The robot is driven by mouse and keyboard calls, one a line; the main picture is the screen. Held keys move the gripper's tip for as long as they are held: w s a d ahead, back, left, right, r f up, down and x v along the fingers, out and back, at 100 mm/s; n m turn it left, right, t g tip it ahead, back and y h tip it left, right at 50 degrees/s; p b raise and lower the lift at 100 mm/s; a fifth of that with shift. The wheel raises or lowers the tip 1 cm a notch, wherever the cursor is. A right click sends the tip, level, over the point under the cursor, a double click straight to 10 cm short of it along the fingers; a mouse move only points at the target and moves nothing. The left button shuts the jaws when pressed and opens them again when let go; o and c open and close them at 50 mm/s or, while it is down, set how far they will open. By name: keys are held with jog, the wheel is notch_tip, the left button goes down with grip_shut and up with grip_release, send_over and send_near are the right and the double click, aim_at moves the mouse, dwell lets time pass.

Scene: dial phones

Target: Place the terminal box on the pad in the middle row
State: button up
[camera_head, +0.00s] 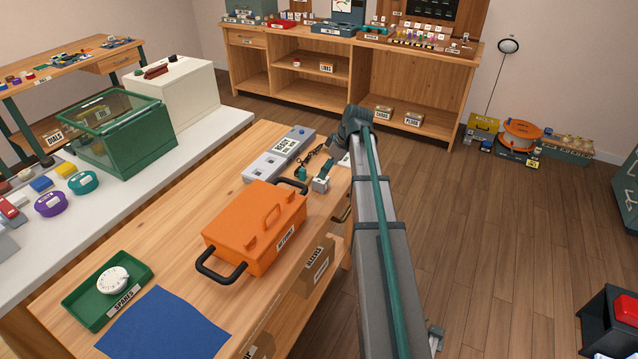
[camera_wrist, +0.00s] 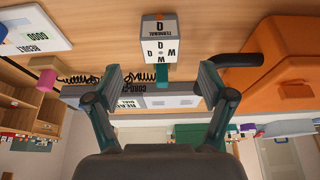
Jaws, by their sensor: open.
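The terminal box (camera_wrist: 153,47) is a small white-grey block marked TERMINAL, with letters on its face and a teal part at one end. In the wrist view it lies on the wooden bench, centred between my open fingers but beyond their tips, apart from them. In the head view a small grey block (camera_head: 320,185), apparently the same box, sits at the bench's right edge, right of the orange toolbox. My gripper (camera_wrist: 161,76) is open and empty. In the head view my arm partly covers the area by the box. I cannot make out a pad in a middle row.
The orange toolbox (camera_head: 252,228) stands close beside the box. A long grey tester (camera_head: 279,155) lies behind it, with a dark coiled cord nearby. A green tray (camera_head: 107,287) and a blue mat (camera_head: 165,326) are at the near end. A white RESULT card (camera_wrist: 38,27) shows in the wrist view.

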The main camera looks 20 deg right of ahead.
aim_at(321, 184)
jog(key=shift+p+x, duration=0.95)
jog(key=shift+x, duration=2.65)
jog(key=shift+a+r, duration=0.1)
jog(key=c, duration=1.4)
jog(key=shift+r, duration=0.1)
